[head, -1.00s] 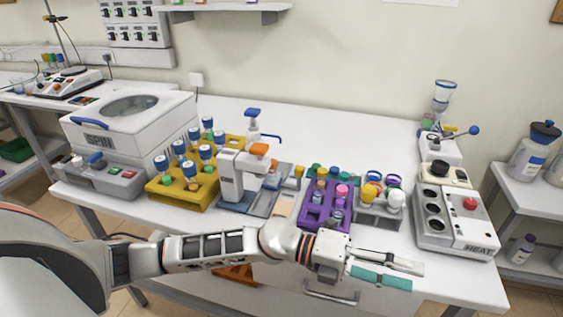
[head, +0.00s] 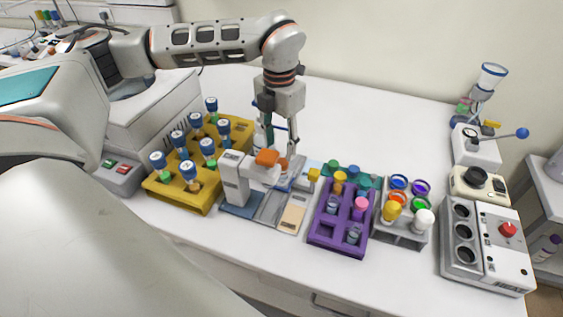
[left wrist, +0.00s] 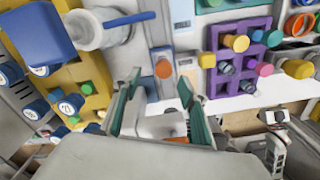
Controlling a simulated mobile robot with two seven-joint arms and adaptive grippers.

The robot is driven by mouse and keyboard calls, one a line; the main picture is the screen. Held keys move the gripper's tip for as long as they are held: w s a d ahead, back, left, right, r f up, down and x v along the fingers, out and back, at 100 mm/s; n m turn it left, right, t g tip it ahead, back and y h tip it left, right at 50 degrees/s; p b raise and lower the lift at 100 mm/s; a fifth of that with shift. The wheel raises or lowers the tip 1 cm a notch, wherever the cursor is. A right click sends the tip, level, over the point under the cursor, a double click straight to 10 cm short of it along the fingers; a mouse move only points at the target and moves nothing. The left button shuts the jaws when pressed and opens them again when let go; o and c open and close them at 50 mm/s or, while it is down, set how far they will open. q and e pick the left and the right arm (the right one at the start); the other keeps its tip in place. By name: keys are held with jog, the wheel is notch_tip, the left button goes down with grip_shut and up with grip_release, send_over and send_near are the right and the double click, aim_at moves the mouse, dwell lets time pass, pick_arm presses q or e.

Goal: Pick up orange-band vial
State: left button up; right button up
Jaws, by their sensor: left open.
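My left gripper (head: 279,140) points down, open and empty, behind the white device (head: 236,178) with an orange top. In the left wrist view its teal fingers (left wrist: 160,88) stand apart. A small orange-topped piece (head: 283,165) sits behind the device; in the left wrist view it shows just beyond the fingertips (left wrist: 163,68). I cannot tell whether it is a vial. A vial with an orange ring (head: 398,198) stands in the grey rack (head: 403,238), well to the right of the gripper; it also shows in the left wrist view (left wrist: 300,23). My right gripper cannot be made out clearly.
The yellow rack (head: 182,200) with blue-capped vials is left of the device. The purple rack (head: 322,235) stands between device and grey rack. A pump bottle (left wrist: 100,30) is close to the left gripper. A heater (head: 490,250) is at the right.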

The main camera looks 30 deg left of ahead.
aim_at(282, 161)
pick_arm(q)
jog(key=shift+a+f, duration=0.1)
jog(key=shift+f, duration=0.2)
jog(key=shift+s+d+f, duration=0.2)
jog(key=shift+s+f, duration=0.15)
jog(key=shift+f, duration=0.35)
jog(key=f, duration=0.1)
jog(key=f+p, duration=0.1)
jog(key=f, duration=0.2)
jog(key=shift+w+d+f, duration=0.15)
jog(key=shift+w+d, duration=0.15)
jog(key=shift+f, duration=0.6)
jog(key=c, duration=1.2)
